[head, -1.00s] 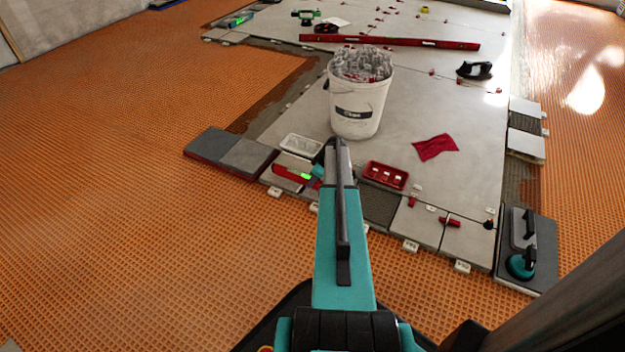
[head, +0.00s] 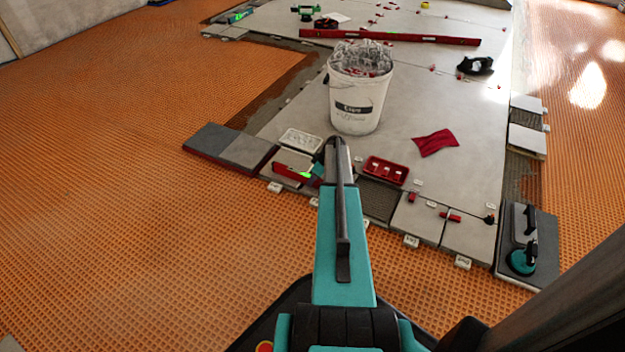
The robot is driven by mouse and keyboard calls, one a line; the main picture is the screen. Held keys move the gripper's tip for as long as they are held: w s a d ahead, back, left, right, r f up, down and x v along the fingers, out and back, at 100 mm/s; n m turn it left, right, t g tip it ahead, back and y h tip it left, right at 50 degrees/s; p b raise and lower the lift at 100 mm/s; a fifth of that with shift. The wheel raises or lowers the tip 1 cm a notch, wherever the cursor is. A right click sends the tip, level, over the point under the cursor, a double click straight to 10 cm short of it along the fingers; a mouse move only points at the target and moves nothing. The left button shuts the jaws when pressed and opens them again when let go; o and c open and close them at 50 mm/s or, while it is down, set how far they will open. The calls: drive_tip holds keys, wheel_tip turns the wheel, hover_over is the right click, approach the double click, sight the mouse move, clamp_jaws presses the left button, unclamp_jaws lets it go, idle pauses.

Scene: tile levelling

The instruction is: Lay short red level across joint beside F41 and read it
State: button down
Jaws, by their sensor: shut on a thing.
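The short red level (head: 288,170) with a bright green vial shows at the front edge of the tiled area, left of my arm. My gripper (head: 319,169) is at its right end and shut on it; my arm partly hides the fingers. The level slants down to the right in the picture, over a small light tile. I cannot tell whether it touches the tile. White tags (head: 274,187) stand along the front tile edge; their writing is too small to read, so I cannot pick out F41. The vial's bubble is too small to read.
A white bucket (head: 356,105) of clips stands behind my gripper. A white tray (head: 300,140), a red tray (head: 385,171) and a red cloth (head: 436,143) lie nearby. A long red level (head: 390,37) lies farther back. Orange matting (head: 130,230) is clear at left.

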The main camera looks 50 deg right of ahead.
drive_tip(key=shift+f, duration=0.15)
idle(0.4)
drive_tip(key=c, duration=1.6)
unclamp_jaws()
drive_tip(key=shift+o, duration=0.2)
drive_tip(key=p+v, duration=0.5)
drive_tip(key=v, duration=0.8)
drive_tip(key=shift+s+r, duration=0.15)
drive_tip(key=shift+r, duration=0.2)
